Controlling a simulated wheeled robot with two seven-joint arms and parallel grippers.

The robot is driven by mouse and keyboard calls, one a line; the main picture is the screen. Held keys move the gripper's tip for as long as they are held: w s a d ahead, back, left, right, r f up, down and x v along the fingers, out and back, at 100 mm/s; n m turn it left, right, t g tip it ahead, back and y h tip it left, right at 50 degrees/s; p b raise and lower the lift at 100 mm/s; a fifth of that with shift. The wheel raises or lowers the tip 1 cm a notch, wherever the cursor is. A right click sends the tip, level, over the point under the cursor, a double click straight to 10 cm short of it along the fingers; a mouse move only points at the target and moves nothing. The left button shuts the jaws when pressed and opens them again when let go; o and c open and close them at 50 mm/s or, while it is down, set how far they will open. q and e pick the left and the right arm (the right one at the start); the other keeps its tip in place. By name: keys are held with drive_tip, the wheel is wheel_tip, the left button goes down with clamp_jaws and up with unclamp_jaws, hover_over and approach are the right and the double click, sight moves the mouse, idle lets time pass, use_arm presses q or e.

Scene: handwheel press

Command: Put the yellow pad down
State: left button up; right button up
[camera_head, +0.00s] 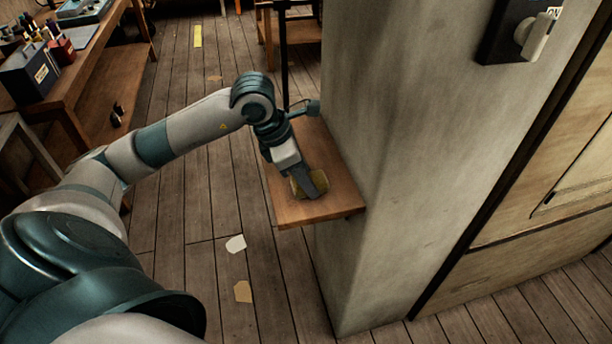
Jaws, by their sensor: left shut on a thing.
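The yellow pad (299,187) is a small dull-yellow piece at the end of my left gripper (308,188). The gripper is shut on it and points downward, and its fingers hide part of the pad. Pad and gripper are over the front half of a small wooden shelf (290,214) fixed to the grey pillar. The pad is at or just above the shelf top; I cannot tell whether it touches. My right gripper is not in view.
The grey pillar (375,200) rises directly right of the shelf. A dark switch box (508,35) is on it at the top right. A wooden workbench (85,55) with a blue box (32,75) stands at the left. Paper scraps lie on the open plank floor.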

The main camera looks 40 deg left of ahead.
use_arm(q)
drive_tip(key=o, duration=0.9)
drive_tip(key=shift+o, duration=0.2)
drive_tip(key=shift+p, duration=0.3)
drive_tip(key=shift+a, duration=0.1)
drive_tip(key=b+v, duration=0.3)
drive_tip(key=v, duration=0.1)
drive_tip(key=shift+s+r, duration=0.15)
drive_tip(key=shift+s, duration=0.05)
drive_tip(key=b+v, duration=0.3)
drive_tip(key=v, duration=0.9)
drive_tip(key=shift+r, duration=0.3)
drive_tip(key=shift+s, duration=0.2)
